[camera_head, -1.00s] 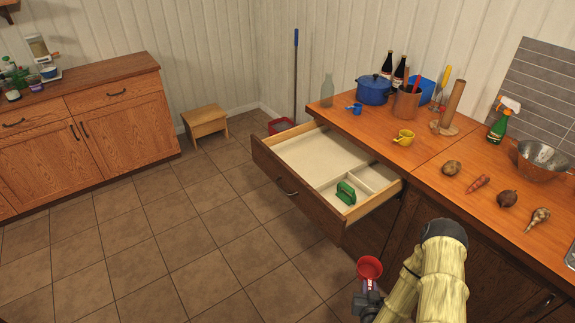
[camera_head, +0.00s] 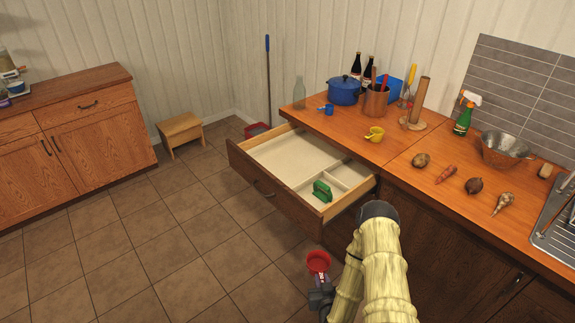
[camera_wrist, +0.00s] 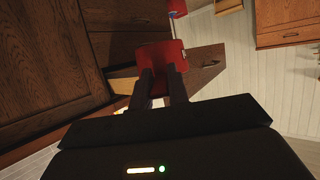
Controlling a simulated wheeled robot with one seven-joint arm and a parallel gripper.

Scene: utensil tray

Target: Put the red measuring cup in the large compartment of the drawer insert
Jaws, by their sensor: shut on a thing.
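The red measuring cup (camera_head: 318,262) is held out over the floor, in front of the counter and nearer to me than the open drawer. My gripper (camera_head: 319,282) is shut on it. In the wrist view the cup (camera_wrist: 160,55) sits between the two dark fingertips (camera_wrist: 162,80) and hides part of the drawer behind it. The drawer (camera_head: 262,187) is pulled out. Its pale insert (camera_head: 297,152) has a large empty compartment at left and smaller ones at right. A green-handled object (camera_head: 321,190) lies in the near small compartment.
The wooden counter (camera_head: 395,150) holds a yellow cup (camera_head: 374,134), a small blue cup (camera_head: 327,109), a blue pot (camera_head: 344,90), vegetables and a colander (camera_head: 506,148). A stool (camera_head: 181,133) stands by the back wall. The tiled floor left of the drawer is clear.

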